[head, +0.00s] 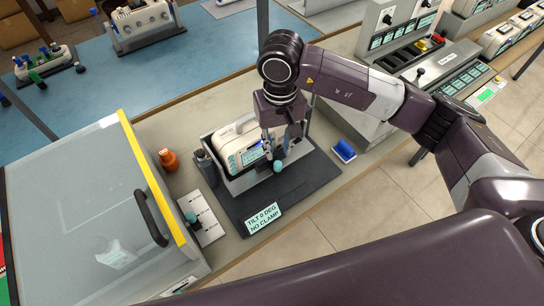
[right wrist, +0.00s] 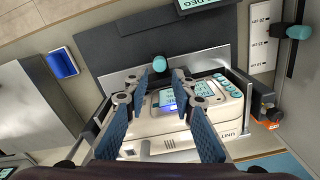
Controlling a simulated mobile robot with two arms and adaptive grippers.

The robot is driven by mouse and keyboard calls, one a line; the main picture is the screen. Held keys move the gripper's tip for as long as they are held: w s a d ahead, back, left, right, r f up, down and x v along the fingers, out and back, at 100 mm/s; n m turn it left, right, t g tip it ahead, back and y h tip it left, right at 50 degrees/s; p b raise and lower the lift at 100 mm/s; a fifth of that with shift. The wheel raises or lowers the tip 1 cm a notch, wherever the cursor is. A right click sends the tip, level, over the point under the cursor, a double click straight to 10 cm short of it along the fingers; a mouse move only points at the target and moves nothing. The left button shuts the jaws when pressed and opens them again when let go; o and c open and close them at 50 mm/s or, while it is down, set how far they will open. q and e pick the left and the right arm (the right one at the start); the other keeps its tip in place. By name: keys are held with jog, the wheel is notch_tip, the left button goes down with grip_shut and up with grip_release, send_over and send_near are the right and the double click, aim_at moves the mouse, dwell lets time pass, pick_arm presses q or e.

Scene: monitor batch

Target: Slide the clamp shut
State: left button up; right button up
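A white monitor (head: 240,147) sits in a grey metal cradle (head: 240,184) on a dark base plate. The monitor also shows in the right wrist view (right wrist: 160,122), with a lit screen. A teal-tipped black clamp knob (head: 277,166) stands at the cradle's front side; it also shows in the right wrist view (right wrist: 159,64). My right gripper (head: 275,147) points down over the monitor, and its fingers (right wrist: 162,76) are apart with nothing between them. The knob appears just beyond the fingertips; I cannot tell if they touch. A display (head: 262,217) reads "TILT 0 DEG NO CLAMP". My left gripper is out of view.
A glass-topped case with a yellow edge (head: 158,187) and dark handle stands at left. Test machines stand at right.

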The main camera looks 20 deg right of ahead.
aim_at(278, 163)
notch_tip(278, 163, down, 5)
jog(key=shift+f+p, duration=0.1)
jog(key=shift+p, duration=0.7)
jog(key=shift+f, duration=0.55)
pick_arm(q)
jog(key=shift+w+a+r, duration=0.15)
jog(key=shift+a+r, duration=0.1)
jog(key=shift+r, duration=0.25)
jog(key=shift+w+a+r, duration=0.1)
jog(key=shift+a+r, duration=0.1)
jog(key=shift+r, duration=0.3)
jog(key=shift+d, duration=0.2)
pick_arm(e)
grip_shut()
